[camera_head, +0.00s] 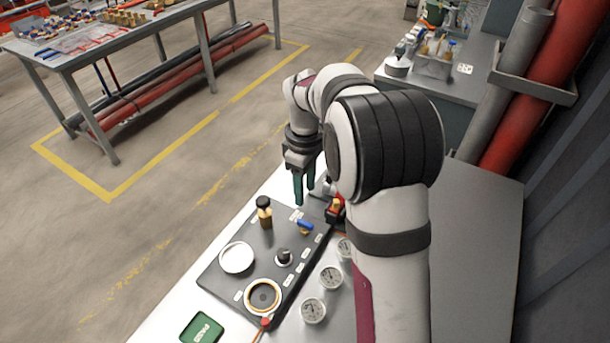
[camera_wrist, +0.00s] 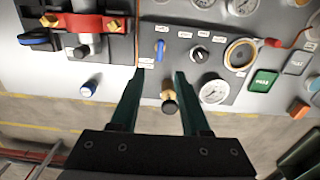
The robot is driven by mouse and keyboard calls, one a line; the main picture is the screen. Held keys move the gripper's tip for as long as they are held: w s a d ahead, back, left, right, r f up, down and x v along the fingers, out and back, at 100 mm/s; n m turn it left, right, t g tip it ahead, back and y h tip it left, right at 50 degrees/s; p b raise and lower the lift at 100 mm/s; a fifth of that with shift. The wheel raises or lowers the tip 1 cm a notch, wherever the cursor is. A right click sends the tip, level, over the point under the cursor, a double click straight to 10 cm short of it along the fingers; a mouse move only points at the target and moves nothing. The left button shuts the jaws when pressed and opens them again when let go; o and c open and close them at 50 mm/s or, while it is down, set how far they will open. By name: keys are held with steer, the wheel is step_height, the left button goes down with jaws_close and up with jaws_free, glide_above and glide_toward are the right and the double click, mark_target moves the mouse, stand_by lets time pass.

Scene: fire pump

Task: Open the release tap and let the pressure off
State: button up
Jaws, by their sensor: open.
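A small tap with a blue lever (camera_head: 305,228) sits on the dark control panel (camera_head: 214,277); in the wrist view the blue lever (camera_wrist: 160,48) lies just beyond the fingertips. A brass fitting with a black cap (camera_head: 264,212) stands up from the panel; in the wrist view the brass fitting (camera_wrist: 168,96) shows between the fingers. The labels are too small to read, so I cannot tell which is the release tap. My gripper (camera_head: 304,198) is open and empty above the panel's far end. Its two green fingers (camera_wrist: 159,72) point toward the blue lever, apart from it.
A black knob (camera_head: 283,257), a brass ring (camera_head: 263,297) and several gauges (camera_head: 313,310) surround the tap. A red clamp with brass bolts (camera_wrist: 85,24) stands left in the wrist view. A green tag (camera_head: 202,329) lies near the front. Open floor lies left of the bench.

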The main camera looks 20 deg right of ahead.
step_height(320, 180, up, 4)
steer(key=shift+r, duration=0.2)
steer(key=s+a+m+y, duration=0.1)
steer(key=s+a+m, duration=0.2)
steer(key=s+m, duration=0.4)
steer(key=s+a+m, duration=0.3)
steer(key=s+m, duration=0.4)
steer(key=s, duration=1.6)
steer(key=shift+s+a+r+m+y, duration=0.15)
steer(key=shift+r+m+y, duration=0.15)
steer(key=shift+m+y, duration=0.1)
steer(key=shift+o, duration=0.2)
stand_by(1.3)
